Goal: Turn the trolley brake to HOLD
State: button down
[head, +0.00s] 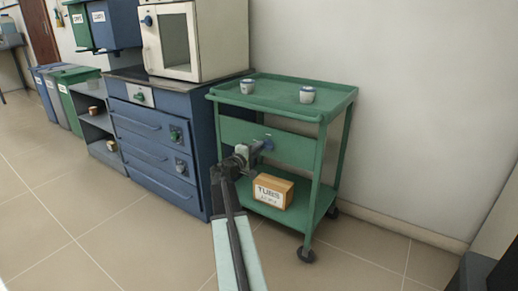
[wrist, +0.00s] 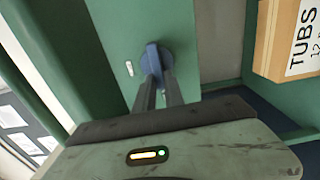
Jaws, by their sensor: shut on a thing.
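The green trolley (head: 275,92) stands by the wall, with a green panel (head: 292,150) below its top tray. A blue brake knob (wrist: 153,58) sits on this panel, and it also shows in the head view (head: 267,143). My gripper (wrist: 157,75) is shut on the knob, one dark finger on each side; in the head view my gripper (head: 259,149) reaches the panel's face. A small white mark (wrist: 129,68) is beside the knob. No HOLD lettering is readable, and my fingers cover part of the knob.
Two small pots (head: 307,94) stand on the trolley top. A box marked TUBS (head: 273,190) sits on its lower shelf. A blue drawer cabinet (head: 155,140) bearing a furnace (head: 205,40) is close on the left. The floor in front is clear.

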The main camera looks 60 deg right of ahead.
jog(key=shift+w+a, duration=0.1)
jog(key=c, duration=1.4)
grip_release()
jog(key=shift+c, duration=0.2)
jog(key=a, duration=0.7)
jog(key=shift+a, duration=0.35)
